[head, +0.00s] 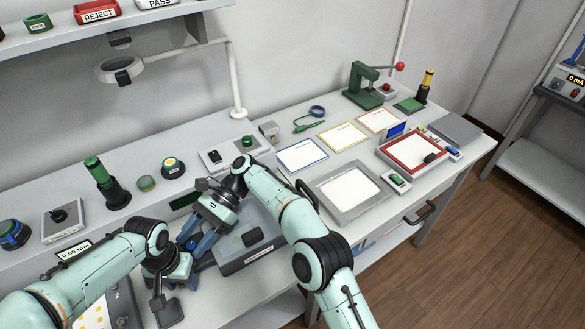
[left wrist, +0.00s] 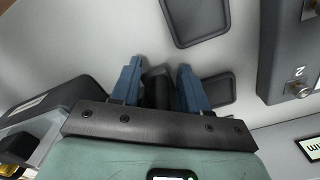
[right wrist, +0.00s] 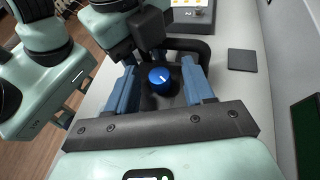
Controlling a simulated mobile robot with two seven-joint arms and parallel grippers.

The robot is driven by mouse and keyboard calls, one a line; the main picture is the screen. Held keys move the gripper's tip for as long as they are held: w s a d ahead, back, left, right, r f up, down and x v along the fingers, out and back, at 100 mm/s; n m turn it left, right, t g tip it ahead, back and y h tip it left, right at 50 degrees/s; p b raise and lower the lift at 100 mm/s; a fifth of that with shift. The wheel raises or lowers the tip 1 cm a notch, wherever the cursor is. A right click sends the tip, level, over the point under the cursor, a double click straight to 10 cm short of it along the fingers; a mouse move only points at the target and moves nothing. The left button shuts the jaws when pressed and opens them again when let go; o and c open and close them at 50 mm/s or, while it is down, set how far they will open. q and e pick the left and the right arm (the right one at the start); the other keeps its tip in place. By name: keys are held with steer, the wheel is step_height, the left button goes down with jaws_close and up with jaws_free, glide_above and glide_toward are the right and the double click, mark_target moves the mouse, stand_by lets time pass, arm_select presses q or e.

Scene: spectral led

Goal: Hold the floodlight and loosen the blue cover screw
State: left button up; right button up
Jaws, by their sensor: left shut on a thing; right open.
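The blue cover screw (right wrist: 160,77) is a round blue knob with a pale mark, on the dark floodlight (right wrist: 152,100). In the head view the blue screw (head: 191,243) shows small between the grippers. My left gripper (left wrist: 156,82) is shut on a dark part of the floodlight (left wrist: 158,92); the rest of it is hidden. In the head view my left gripper (head: 181,269) is just below the screw. My right gripper (right wrist: 160,82) is open, its blue fingers on either side of the screw with gaps. In the head view my right gripper (head: 200,243) points down at it.
A grey box (head: 248,255) stands right of the grippers, close by. A numbered box (head: 95,310) stands near my left arm. Dark pads (left wrist: 217,88) lie on the bench. A lamp arm (head: 236,80) rises behind. A grey tray (head: 348,212) and red tray (head: 440,157) are farther right.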

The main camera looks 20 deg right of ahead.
steer(key=shift+r, duration=0.1)
steer(key=shift+s+d+m+t+y, duration=0.15)
steer(key=shift+m+t+y, duration=0.2)
steer(key=shift+m+t, duration=0.35)
steer(key=shift+s+m+t+y, duration=0.1)
steer(key=shift+m+t+y, duration=0.25)
steer(key=shift+m+t, duration=0.3)
steer(key=v, duration=1.1)
steer(key=shift+w+d, duration=0.1)
steer(key=shift+d, duration=0.1)
steer(key=shift+r, duration=0.1)
steer(key=a+h, duration=0.1)
steer(key=s+a+h, duration=0.1)
steer(key=a+r+t+h, duration=0.1)
steer(key=h, duration=0.1)
steer(key=shift+s+a+n, duration=0.25)
steer(key=shift+a+n, duration=0.1)
steer(key=shift+a, duration=0.05)
steer(key=s+a+r+t+h, duration=0.2)
steer(key=a+r+t+h, duration=0.1)
steer(key=a+r+h, duration=0.15)
steer(key=w+d+f+n+t+h, duration=0.1)
steer(key=w+d+n, duration=0.1)
steer(key=d, duration=1.3)
steer(key=w+d+n+t+h, duration=0.1)
steer(key=w+d, duration=0.4)
steer(key=d, duration=1.1)
steer(key=shift+f+n, duration=0.35)
steer(key=shift+n, duration=0.05)
steer(key=shift+a, duration=0.1)
